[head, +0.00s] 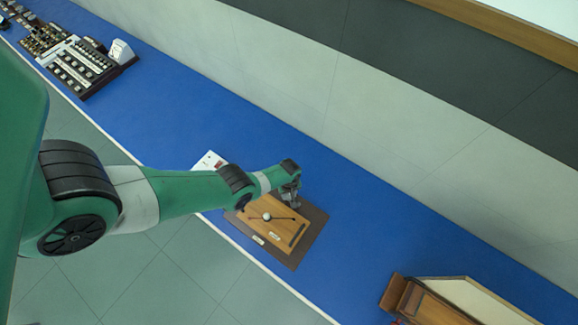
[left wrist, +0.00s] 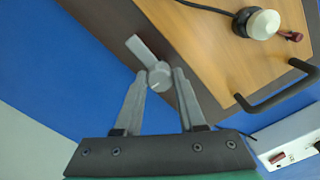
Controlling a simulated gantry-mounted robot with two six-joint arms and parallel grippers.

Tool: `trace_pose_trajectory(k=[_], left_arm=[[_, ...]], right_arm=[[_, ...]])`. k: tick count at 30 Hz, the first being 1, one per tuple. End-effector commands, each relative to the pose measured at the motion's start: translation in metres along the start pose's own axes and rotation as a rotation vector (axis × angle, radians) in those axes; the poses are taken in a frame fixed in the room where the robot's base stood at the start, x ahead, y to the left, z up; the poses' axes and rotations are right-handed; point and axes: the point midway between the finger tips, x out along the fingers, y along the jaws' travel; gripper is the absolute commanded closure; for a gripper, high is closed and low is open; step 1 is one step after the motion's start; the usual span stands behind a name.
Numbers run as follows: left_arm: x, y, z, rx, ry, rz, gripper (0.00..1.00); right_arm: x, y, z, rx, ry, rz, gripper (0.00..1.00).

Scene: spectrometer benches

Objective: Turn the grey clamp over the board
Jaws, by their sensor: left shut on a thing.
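The wooden board (head: 268,222) lies on a dark brown base (head: 314,217) on the blue bench. In the left wrist view the board (left wrist: 200,50) is at the upper right. The grey clamp (left wrist: 159,75) has a round knob and a flat arm (left wrist: 139,48), which points up and left over the brown base, roughly along the board's edge and beside the board. My left gripper (left wrist: 158,82) is shut on the clamp's knob. In the head view my left gripper (head: 291,201) is at the board's far corner, and the clamp is too small to make out. My right gripper is not in view.
A white-topped knob (left wrist: 262,23) with a dark cord and a black handle (left wrist: 280,95) stand on the board. A white box (left wrist: 290,140) is close by at the lower right. Another wooden instrument (head: 430,305) stands further right. The blue bench (head: 370,225) between is clear.

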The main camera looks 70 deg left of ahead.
Motion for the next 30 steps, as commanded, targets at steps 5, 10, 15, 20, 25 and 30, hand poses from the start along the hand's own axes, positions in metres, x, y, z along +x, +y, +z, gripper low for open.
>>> trace_pose_trajectory(k=[5,10,15,20,25,30], left_arm=[[0.0002,-0.0004,0.0001,0.094,0.000,0.000,1.00],[0.0002,-0.0006,0.0000,0.230,0.000,0.000,1.00],[0.0002,-0.0009,-0.0001,0.389,0.000,0.000,1.00],[0.0003,-0.0012,-0.0002,0.542,0.000,0.000,1.00],[0.0003,-0.0014,-0.0003,0.703,0.000,0.000,1.00],[0.0003,-0.0016,-0.0005,0.864,0.000,0.000,1.00]], right_arm=[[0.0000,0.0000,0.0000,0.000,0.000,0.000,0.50],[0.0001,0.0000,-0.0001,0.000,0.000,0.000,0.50],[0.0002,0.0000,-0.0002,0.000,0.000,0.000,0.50],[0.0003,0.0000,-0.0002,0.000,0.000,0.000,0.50],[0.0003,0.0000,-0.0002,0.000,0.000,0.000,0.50],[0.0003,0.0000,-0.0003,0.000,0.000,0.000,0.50]])
